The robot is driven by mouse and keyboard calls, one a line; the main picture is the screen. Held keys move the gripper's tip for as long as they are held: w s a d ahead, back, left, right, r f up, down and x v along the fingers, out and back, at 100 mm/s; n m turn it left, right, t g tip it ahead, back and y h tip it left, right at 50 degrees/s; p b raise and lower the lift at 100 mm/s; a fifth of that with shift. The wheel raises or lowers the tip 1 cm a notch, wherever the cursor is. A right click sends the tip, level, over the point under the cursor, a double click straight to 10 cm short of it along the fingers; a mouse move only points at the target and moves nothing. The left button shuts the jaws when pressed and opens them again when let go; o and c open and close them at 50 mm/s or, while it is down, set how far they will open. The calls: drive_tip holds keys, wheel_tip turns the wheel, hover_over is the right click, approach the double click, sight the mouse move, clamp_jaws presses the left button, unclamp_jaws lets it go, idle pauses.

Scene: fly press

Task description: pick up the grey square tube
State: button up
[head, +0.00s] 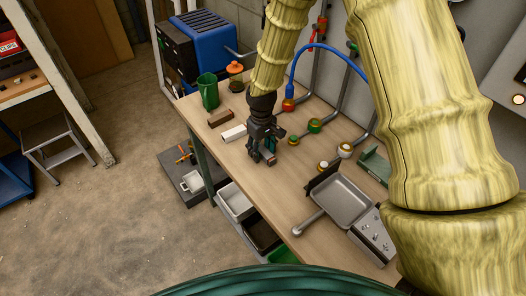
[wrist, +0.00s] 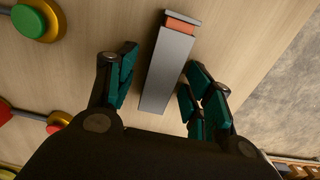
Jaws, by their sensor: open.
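The grey square tube (wrist: 168,70) lies on the wooden bench in the wrist view, its long side running away from my gripper, with an orange part at its far end. My gripper (wrist: 160,65) is open, with one teal-padded finger on each side of the tube. In the head view my gripper (head: 263,156) points down low over the bench, and the tube is mostly hidden by the fingers there.
On the bench (head: 285,205), a brown block (head: 221,117), a white block (head: 234,133) and a green jug (head: 208,92) stand behind-left of my gripper. Pipes with coloured valve knobs (head: 314,125) are close on the right. A grey pan (head: 345,200) sits nearer, with bare wood between.

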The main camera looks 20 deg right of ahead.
clamp_jaws()
drive_tip(key=shift+r, duration=0.15)
